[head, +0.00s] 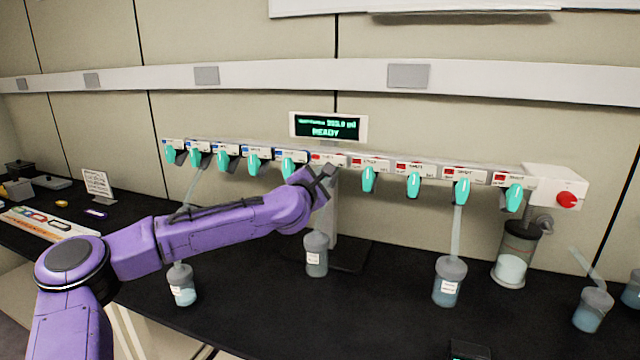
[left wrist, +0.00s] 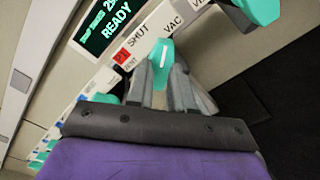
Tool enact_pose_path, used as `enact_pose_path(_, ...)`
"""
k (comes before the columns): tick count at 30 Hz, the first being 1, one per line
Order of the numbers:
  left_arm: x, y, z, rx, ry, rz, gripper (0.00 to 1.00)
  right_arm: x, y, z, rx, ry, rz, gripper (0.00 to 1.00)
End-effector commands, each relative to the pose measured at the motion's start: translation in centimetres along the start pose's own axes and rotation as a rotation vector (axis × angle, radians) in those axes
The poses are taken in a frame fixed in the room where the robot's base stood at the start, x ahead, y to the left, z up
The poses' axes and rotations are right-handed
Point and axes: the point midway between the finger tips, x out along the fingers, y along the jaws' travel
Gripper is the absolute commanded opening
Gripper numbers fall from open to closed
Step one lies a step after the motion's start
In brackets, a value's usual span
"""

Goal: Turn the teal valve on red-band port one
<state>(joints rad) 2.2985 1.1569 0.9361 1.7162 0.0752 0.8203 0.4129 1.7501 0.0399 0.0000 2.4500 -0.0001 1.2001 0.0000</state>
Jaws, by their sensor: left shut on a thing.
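The red-band port one (head: 328,159) is the first red-marked port right of the blue-banded ones on the manifold. In the left wrist view its red label (left wrist: 122,55) sits beside the words SHUT, VENT and VAC. Its teal valve (left wrist: 161,52) has a white line on it and shows between my fingers; in the head view it is hidden by my gripper. My left gripper (head: 323,178) is at this port, and in the left wrist view its fingers (left wrist: 160,75) are shut on the valve handle. My right gripper is in neither view.
Other teal valves hang close on both sides, such as one at right (head: 368,179) and one at left (head: 288,166). A display (head: 328,127) reading READY stands above. More flasks (head: 449,282) stand right.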

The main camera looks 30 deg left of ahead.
Motion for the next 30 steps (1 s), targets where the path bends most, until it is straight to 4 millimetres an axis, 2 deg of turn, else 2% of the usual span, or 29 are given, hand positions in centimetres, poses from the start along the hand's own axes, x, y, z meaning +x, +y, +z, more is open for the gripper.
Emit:
enact_pose_path(1,0.0,0.0,-0.1,-0.033,-0.005,0.010,0.00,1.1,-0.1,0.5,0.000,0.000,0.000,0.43)
enact_pose_path(15,0.0,-0.2,-0.2,-0.464,-0.008,0.012,0.00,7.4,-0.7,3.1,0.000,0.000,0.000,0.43)
enact_pose_path(24,0.0,-0.1,0.0,-0.714,-0.009,0.010,0.00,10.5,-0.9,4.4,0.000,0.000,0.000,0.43)
enact_pose_path(30,-0.1,0.0,0.1,-0.831,-0.009,0.009,0.00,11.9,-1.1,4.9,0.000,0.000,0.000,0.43)
